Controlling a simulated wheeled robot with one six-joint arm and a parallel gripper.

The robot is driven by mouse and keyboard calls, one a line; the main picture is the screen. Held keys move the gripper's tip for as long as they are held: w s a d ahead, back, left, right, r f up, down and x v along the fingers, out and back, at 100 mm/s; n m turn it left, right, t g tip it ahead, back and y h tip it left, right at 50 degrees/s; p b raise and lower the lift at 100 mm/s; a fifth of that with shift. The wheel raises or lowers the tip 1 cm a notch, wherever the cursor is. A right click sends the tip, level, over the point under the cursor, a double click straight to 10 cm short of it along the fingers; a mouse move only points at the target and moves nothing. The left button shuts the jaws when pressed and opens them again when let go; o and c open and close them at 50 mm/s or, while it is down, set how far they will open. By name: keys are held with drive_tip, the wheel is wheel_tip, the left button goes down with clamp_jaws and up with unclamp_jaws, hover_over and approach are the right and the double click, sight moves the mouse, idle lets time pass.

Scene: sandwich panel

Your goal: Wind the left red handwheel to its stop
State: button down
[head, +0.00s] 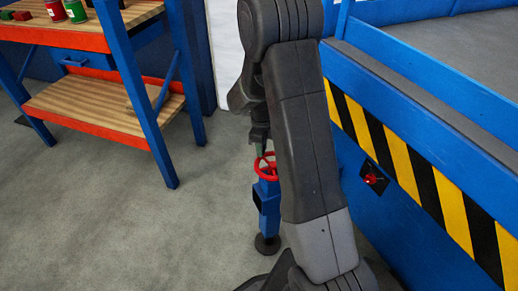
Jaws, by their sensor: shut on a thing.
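A red handwheel (265,167) sits on top of a blue post (268,208) with a dark round foot on the floor. My gripper (261,149) reaches down from above and is shut at the wheel's far side, on its rim as far as I can see. My own arm covers the right edge of the wheel and part of the post. The fingertips are small and dark, so the exact grip is hard to make out.
A blue and orange workbench (140,75) with wooden shelves and small cans stands at the left. A blue panel with yellow and black stripes (400,150) stands at the right and carries a small red knob (371,179). Grey floor between them is clear.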

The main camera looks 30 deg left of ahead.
drive_tip(key=shift+w+d+m, duration=0.15)
drive_tip(key=shift+w+m, duration=0.2)
drive_tip(key=shift+m, duration=0.4)
drive_tip(key=shift+w+d+m, duration=0.15)
drive_tip(key=shift+w+m, duration=0.2)
drive_tip(key=shift+m, duration=0.4)
drive_tip(key=c, duration=1.3)
unclamp_jaws()
drive_tip(key=shift+w+d, duration=0.1)
wheel_tip(320, 180, up, 14)
drive_tip(key=shift+f+p, duration=0.1)
drive_tip(key=shift+p, duration=0.85)
